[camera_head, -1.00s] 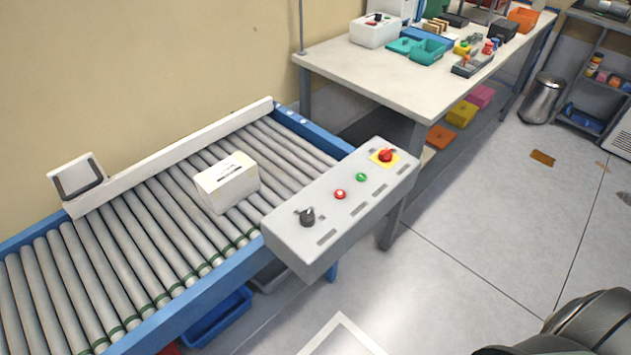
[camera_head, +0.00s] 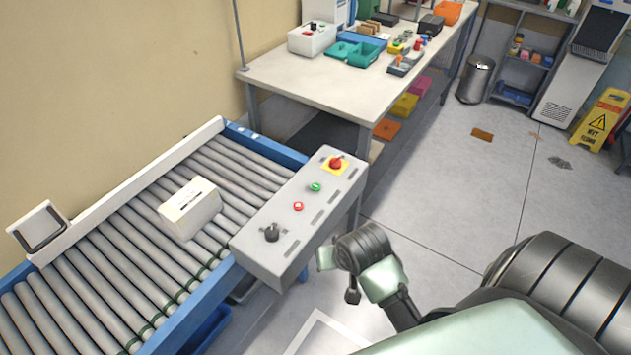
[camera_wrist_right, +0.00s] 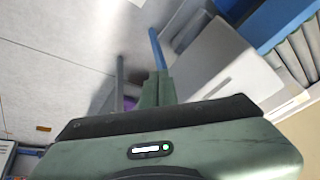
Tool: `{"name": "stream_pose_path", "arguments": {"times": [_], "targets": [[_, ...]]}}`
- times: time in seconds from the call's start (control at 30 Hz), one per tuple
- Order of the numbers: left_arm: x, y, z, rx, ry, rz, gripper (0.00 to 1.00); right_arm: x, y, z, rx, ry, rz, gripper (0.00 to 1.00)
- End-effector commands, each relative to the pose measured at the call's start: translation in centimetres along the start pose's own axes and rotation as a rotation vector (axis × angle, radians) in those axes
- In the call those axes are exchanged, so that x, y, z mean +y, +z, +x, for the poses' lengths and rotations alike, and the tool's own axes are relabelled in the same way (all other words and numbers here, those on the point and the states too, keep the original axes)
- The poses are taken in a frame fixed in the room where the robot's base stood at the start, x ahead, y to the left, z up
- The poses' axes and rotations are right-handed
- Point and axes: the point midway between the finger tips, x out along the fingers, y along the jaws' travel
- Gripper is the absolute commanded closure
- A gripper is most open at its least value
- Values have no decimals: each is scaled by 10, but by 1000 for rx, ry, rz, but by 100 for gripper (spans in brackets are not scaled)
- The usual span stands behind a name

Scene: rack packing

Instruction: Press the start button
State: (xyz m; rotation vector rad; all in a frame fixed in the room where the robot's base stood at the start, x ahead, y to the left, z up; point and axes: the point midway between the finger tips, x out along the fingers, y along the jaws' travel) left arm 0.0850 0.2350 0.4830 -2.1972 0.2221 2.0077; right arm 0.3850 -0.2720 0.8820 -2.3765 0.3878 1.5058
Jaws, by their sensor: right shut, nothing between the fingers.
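The control box (camera_head: 266,255) is a grey slanted panel at the right side of the roller conveyor. Its green button (camera_head: 315,187) sits between a red button (camera_head: 298,206) and a red emergency knob (camera_head: 336,162) on a yellow plate. A black switch (camera_head: 272,232) is at the near end. My right gripper (camera_head: 323,259) is to the right of the box, apart from the panel buttons. In the right wrist view its green fingers (camera_wrist_right: 158,86) are shut and empty, with the box's plain grey side (camera_wrist_right: 232,62) beyond them. My left gripper is out of view.
A white carton (camera_head: 190,212) lies on the conveyor rollers (camera_head: 110,262). A workbench (camera_head: 310,85) with bins and parts stands behind. A metal trash can (camera_head: 476,80) and a yellow wet-floor sign (camera_head: 601,118) are farther back.

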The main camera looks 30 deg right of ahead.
Motion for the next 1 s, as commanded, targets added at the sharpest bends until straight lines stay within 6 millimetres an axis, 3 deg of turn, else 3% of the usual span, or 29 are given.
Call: {"name": "stream_pose_path", "arguments": {"times": [0.03,0.3,0.5,0.7,1.0], "targets": [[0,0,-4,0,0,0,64,3,-29,-8,37,-5,115,100],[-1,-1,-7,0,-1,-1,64,24,-159,-15,138,-131,938,100],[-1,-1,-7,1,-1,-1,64,18,-229,-11,80,-313,1511,100],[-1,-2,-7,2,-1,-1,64,5,-262,-10,-12,-429,1814,100],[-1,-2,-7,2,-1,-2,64,1,-269,-9,-41,-454,1885,100]]}}
